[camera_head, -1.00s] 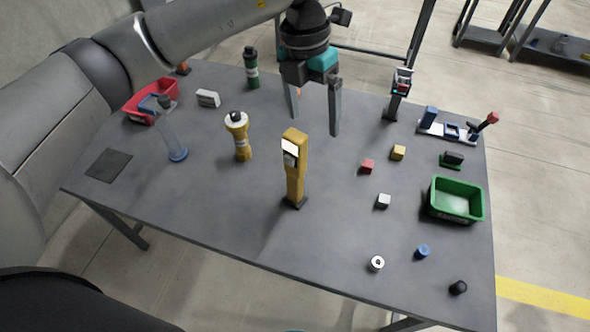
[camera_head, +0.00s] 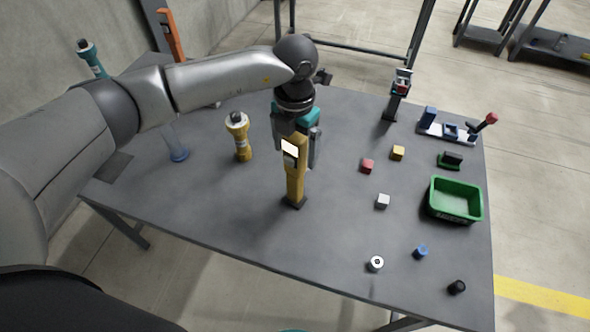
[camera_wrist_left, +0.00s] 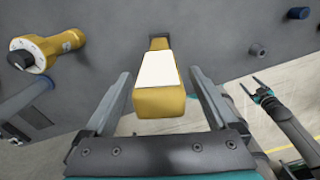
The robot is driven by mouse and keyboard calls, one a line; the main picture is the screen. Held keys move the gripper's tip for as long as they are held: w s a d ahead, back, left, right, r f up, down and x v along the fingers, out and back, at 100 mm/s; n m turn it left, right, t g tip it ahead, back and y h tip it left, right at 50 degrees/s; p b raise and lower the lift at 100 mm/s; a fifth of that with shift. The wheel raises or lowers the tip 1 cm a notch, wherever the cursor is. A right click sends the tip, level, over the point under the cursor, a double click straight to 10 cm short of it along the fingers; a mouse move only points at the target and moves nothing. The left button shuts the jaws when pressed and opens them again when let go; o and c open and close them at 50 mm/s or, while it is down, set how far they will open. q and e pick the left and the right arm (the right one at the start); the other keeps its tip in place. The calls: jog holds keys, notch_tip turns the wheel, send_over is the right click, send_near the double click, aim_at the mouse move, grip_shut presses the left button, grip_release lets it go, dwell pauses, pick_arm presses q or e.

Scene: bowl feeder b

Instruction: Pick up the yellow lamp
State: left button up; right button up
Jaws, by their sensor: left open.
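The yellow lamp (camera_head: 295,182), a tall post with a white panel near its top, stands upright on a small dark base in the middle of the table. My left gripper (camera_head: 298,150) is open at the lamp's upper part, its far finger showing just behind the lamp in the head view. In the left wrist view the lamp (camera_wrist_left: 158,100) shows between the two spread fingers of my left gripper (camera_wrist_left: 160,73), with small gaps at its sides. My right gripper (camera_wrist_left: 254,88) shows small at the right there, its fingers apart and empty.
Small blocks (camera_head: 367,166) and a green bin (camera_head: 455,200) stand to the right. The table front (camera_head: 225,220) is clear.

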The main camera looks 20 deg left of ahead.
aim_at(295, 173)
pick_arm(q)
jog(key=shift+f, duration=1.6)
jog(key=shift+c, duration=0.3)
grip_shut()
jog(key=shift+r, duration=0.1)
